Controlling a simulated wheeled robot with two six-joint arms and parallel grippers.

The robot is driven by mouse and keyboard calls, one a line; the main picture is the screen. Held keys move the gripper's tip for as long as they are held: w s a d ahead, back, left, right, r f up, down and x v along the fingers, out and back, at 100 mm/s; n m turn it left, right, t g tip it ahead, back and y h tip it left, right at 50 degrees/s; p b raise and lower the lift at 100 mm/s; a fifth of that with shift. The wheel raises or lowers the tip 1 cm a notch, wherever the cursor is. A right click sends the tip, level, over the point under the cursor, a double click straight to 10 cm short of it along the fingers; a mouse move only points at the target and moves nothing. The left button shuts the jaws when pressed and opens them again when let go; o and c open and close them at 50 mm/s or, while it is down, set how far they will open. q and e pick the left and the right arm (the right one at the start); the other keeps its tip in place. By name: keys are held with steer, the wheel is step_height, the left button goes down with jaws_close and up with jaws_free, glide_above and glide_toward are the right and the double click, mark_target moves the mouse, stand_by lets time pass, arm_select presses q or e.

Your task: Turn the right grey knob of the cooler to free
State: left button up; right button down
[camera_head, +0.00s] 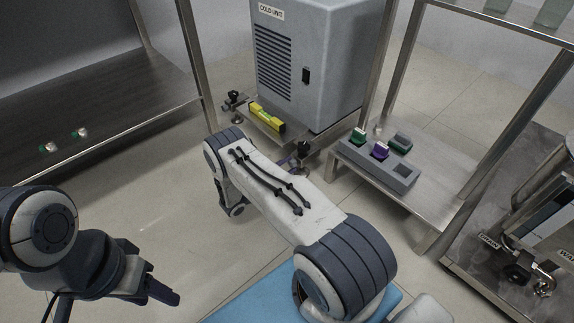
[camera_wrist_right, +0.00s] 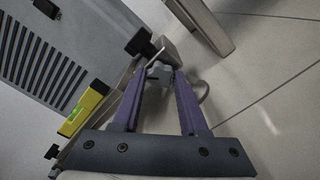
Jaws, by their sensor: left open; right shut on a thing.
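The cooler (camera_head: 318,65) is a grey cabinet marked COLD UNIT, with a low shelf at its base. In the right wrist view the right grey knob (camera_wrist_right: 159,73) sits between the fingertips of my right gripper (camera_wrist_right: 160,80). The gripper is shut on it, and the fingers hide part of it. A black knob (camera_wrist_right: 140,43) is just beyond it; it also shows in the head view (camera_head: 303,148). In the head view my right arm hides most of that gripper and the grey knob. My left gripper (camera_head: 155,282) is open and empty at the lower left, far from the cooler.
A yellow spirit level (camera_head: 267,117) lies on the cooler's base shelf, near another black knob (camera_head: 234,97). To the right, a grey block (camera_head: 370,166) with coloured pieces sits on a metal rack shelf. Clear floor lies left of my right arm.

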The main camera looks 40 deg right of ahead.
steer(key=n, duration=0.3)
steer(key=shift+n, duration=0.4)
steer(key=n, duration=0.3)
steer(key=shift+n+p, duration=0.3)
steer(key=shift+p, duration=0.05)
steer(key=n, duration=0.3)
steer(key=shift+n, duration=2.1)
steer(key=shift+c, duration=2.2)
jaws_free()
